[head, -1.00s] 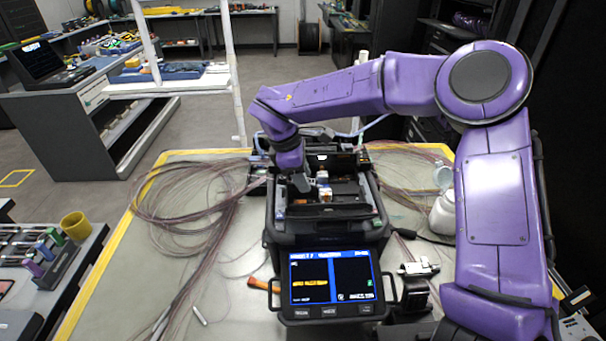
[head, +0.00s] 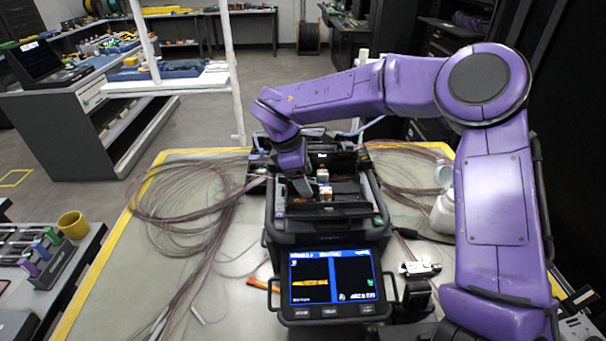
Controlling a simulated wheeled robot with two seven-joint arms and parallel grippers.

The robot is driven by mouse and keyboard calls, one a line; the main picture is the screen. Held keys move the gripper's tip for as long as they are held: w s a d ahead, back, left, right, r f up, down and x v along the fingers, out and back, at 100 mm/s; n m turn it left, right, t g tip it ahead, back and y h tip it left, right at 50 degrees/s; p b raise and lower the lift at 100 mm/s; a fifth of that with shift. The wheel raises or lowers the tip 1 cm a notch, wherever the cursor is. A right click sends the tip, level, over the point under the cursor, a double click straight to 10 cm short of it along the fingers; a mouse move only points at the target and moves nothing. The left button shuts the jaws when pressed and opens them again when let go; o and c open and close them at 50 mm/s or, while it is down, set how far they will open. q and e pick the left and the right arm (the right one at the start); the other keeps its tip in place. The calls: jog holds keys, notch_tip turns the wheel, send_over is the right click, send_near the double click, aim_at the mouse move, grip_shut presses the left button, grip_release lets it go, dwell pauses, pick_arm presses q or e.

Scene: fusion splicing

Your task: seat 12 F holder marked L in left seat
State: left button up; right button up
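The black fusion splicer (head: 318,236) stands on the table with its lid raised at the back and its screen (head: 331,277) lit at the front. My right gripper (head: 304,190) points down into the open top of the splicer, on the left side of the work area. Its fingertips are small and partly hidden, so I cannot tell whether it grips anything. A small white and orange part (head: 323,178) shows just right of the gripper. The holder marked L and the left seat cannot be made out here. My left gripper is not in view.
Loose fibre coils (head: 185,205) lie left of the splicer, with more behind right. A white bottle (head: 444,212) and a metal tool (head: 420,268) are at right. A yellow cup (head: 73,225) stands on the left side bench. Bare table (head: 110,285) shows at front left.

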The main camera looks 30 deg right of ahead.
jog(key=shift+w+d, duration=0.15)
jog(key=shift+w, duration=0.1)
jog(key=shift+s+a+r, duration=0.1)
jog(key=shift+a+r, duration=0.15)
jog(key=shift+r, duration=0.25)
jog(key=b+v, duration=0.1)
jog(key=v, duration=0.8)
jog(key=shift+r, duration=0.25)
